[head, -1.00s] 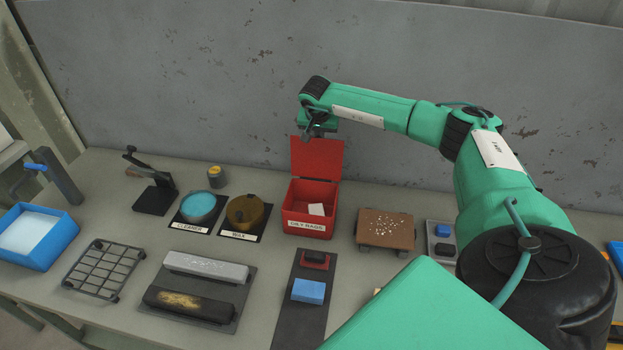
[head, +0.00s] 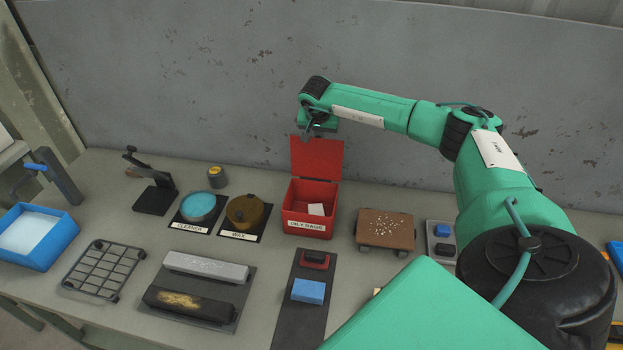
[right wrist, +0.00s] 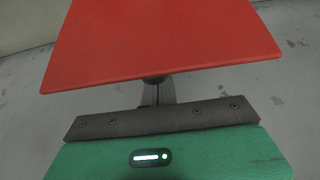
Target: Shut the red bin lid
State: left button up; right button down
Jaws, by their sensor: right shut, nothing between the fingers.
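The red bin (head: 307,214) stands at the back middle of the bench, labelled oily rags. Its red lid (head: 317,158) stands open, raised upright at the bin's rear. A pale piece (head: 316,209) lies inside. My right gripper (head: 305,137) is at the lid's upper left edge, with its fingers partly hidden by the wrist. In the right wrist view the lid (right wrist: 160,45) fills the top and hides the fingertips (right wrist: 155,80); contact is unclear. The right gripper is shut with nothing in it. My left gripper is not in view.
The wax tin (head: 248,211) and cleaner tin (head: 199,206) sit left of the bin. A brown speckled board (head: 386,228) is to its right. A grey wall (head: 230,90) rises behind the bench. A tray with a blue block (head: 308,291) lies in front.

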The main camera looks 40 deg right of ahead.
aim_at(316, 145)
dwell(0.6)
jog(key=shift+s+a, duration=0.35)
jog(key=shift+a, duration=0.15)
jog(key=shift+s+a+p, duration=0.45)
jog(key=shift+s+a, duration=0.3)
jog(key=shift+a, duration=0.15)
jog(key=shift+s+a+p, duration=0.4)
jog(key=shift+s+a, duration=0.3)
jog(key=shift+a, duration=0.2)
jog(key=s+a+p, duration=0.1)
jog(key=s+a, duration=0.4)
jog(key=a, duration=0.2)
jog(key=shift+s, duration=0.35)
jog(key=shift+f, duration=0.2)
jog(key=shift+f+b, duration=3.45)
jog(key=shift+f, duration=0.55)
notch_tip(316, 145, up, 9)
jog(key=p, duration=0.4)
